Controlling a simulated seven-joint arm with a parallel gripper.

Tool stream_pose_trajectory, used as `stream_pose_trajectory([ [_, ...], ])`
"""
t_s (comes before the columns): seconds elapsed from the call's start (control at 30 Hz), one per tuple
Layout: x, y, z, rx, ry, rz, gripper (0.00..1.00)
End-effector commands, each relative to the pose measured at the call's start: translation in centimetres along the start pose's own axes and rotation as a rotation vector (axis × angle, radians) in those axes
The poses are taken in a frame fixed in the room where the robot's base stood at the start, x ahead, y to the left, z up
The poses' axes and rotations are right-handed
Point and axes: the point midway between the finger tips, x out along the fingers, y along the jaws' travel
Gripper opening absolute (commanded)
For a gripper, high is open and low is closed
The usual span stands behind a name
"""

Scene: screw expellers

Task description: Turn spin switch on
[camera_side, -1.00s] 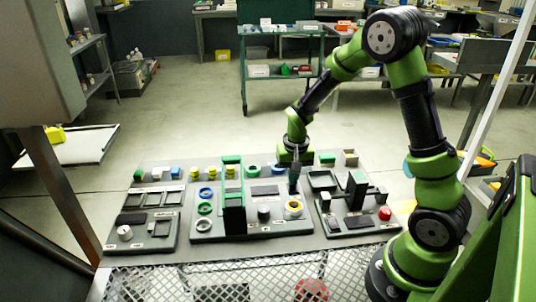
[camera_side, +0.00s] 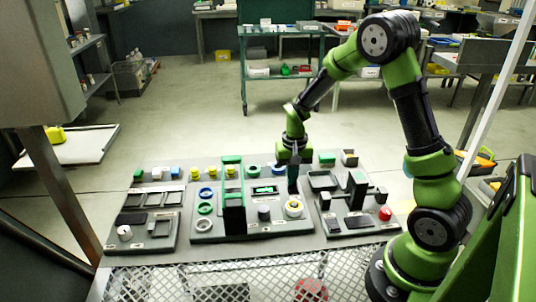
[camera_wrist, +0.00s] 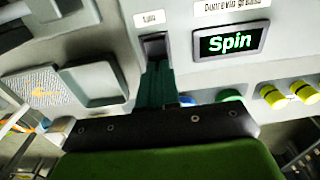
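The small display (camera_wrist: 228,42) in the wrist view is lit and reads "Spin" in green. It also shows lit on the middle panel in the side view (camera_side: 265,190). In the wrist view, the spin switch (camera_wrist: 153,46) seems to be the dark recessed part left of the display, below a small white label. My gripper's green fingers (camera_wrist: 155,84) are together and reach to this switch, covering part of it. In the side view, my gripper (camera_side: 293,180) points down just right of the display and hides the switch. Whether the fingers press on it I cannot tell.
A white and yellow ring dial (camera_side: 294,208) and a dark knob (camera_side: 264,212) sit in front of my gripper. A black upright block (camera_side: 234,215) stands left. A red button (camera_side: 385,213) is on the right panel. Yellow buttons (camera_wrist: 273,97) line the panel's back edge.

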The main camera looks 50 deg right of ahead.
Motion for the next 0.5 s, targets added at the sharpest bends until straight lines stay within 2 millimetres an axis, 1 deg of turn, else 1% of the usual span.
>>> stream_pose_trajectory([
  [0.03, 0.8, 0.5, 1.3, 0.0, -0.036, 0.018, 0.0],
  [0.17, 0.6, 0.3, 1.6, 0.002, -0.04, 0.016, 0.0],
  [0.27, -0.2, 0.2, 1.4, 0.002, -0.036, 0.013, 0.0],
  [0.37, -1.8, 0.1, 0.7, 0.001, -0.019, 0.007, 0.0],
  [0.5, -5.1, 0.0, -0.3, -0.001, 0.003, 0.001, 0.0],
])
